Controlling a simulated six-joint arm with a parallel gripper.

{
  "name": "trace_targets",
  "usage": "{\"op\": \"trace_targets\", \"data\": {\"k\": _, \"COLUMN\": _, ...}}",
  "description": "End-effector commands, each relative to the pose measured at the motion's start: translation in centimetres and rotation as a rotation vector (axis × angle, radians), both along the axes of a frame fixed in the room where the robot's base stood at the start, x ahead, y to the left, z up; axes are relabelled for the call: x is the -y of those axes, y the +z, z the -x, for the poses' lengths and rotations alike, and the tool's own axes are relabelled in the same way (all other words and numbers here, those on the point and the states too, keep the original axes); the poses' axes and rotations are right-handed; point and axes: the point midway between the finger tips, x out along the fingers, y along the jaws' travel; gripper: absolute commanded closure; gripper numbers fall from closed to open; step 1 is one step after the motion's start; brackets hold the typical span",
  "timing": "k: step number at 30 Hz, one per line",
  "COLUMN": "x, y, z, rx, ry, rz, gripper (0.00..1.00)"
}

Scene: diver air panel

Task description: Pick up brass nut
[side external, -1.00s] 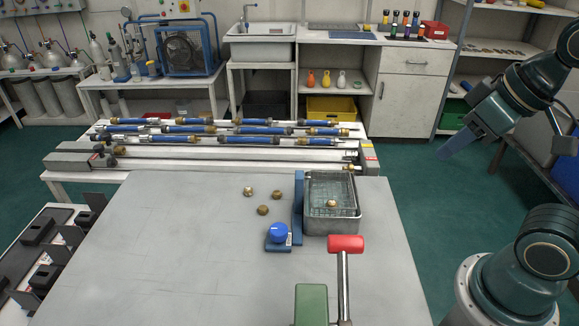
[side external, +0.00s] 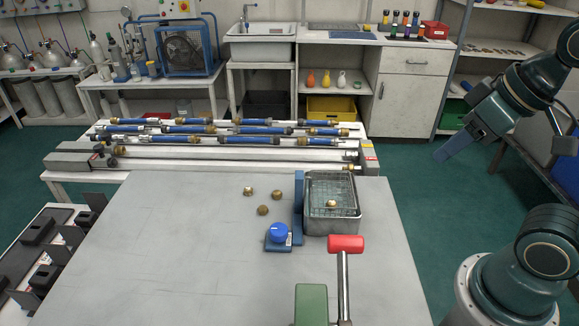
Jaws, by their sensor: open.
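Three brass nuts lie loose on the grey table (side external: 170,250): one brass nut (side external: 248,190) at the back left, a darker one (side external: 277,194) to its right, and another (side external: 263,210) in front of them. A further brass nut (side external: 331,204) is in the wire-mesh metal basket (side external: 333,226) at the right. My gripper (side external: 440,154) is raised to the right of the table, well apart from all the nuts. It is open, with nothing visible between its blue fingers.
A blue stand with a blue knob (side external: 278,232) is left of the basket. Blue hoses (side external: 249,139) lie behind. The table's left half is clear.

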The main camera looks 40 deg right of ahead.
Motion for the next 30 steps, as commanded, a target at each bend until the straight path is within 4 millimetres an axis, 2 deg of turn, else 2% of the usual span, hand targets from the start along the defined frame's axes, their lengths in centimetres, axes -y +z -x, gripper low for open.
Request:
{"op": "trace_targets", "data": {"k": 5, "x": -0.1, "y": 0.3, "z": -0.5, "rx": -0.004, "ry": 0.016, "rz": 0.004, "gripper": 0.53}}
{"op": "trace_targets", "data": {"k": 11, "x": -0.7, "y": 1.3, "z": -2.6, "rx": -0.024, "ry": 0.088, "rz": 0.018, "gripper": 0.53}}
{"op": "trace_targets", "data": {"k": 21, "x": -2.4, "y": 3.1, "z": -9.6, "rx": -0.069, "ry": 0.315, "rz": 0.054, "gripper": 0.53}}
{"op": "trace_targets", "data": {"k": 30, "x": -3.7, "y": 3.1, "z": -16.4, "rx": -0.1, "ry": 0.527, "rz": 0.076, "gripper": 0.53}}
